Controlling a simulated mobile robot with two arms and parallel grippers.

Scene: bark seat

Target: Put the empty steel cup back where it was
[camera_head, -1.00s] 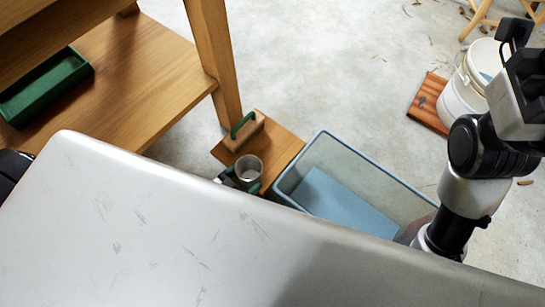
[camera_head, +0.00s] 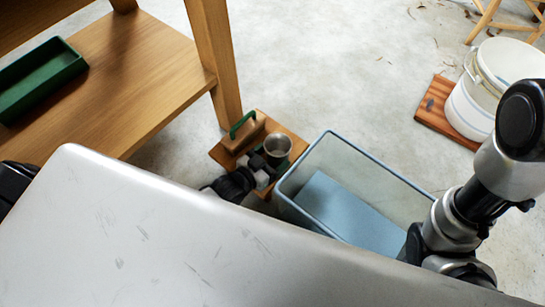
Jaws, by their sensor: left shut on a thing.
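The steel cup (camera_head: 277,146) is a small grey metal cup, seen from above with its open mouth up. It is at the right part of a small wooden board (camera_head: 294,141). My left gripper (camera_head: 267,160), at the cup's lower left side, is shut on it. The fingertips are small and partly hidden by the cup. I cannot tell whether the cup's base touches the board. My right arm shows at the right edge, but its gripper is out of view.
A wooden block with a green handle (camera_head: 242,127) stands on the board, left of the cup. A clear blue-rimmed bin (camera_head: 385,168) is close on the right. A wooden bench (camera_head: 150,75) holds a green tray (camera_head: 42,78). A white bucket (camera_head: 478,95) stands farther right.

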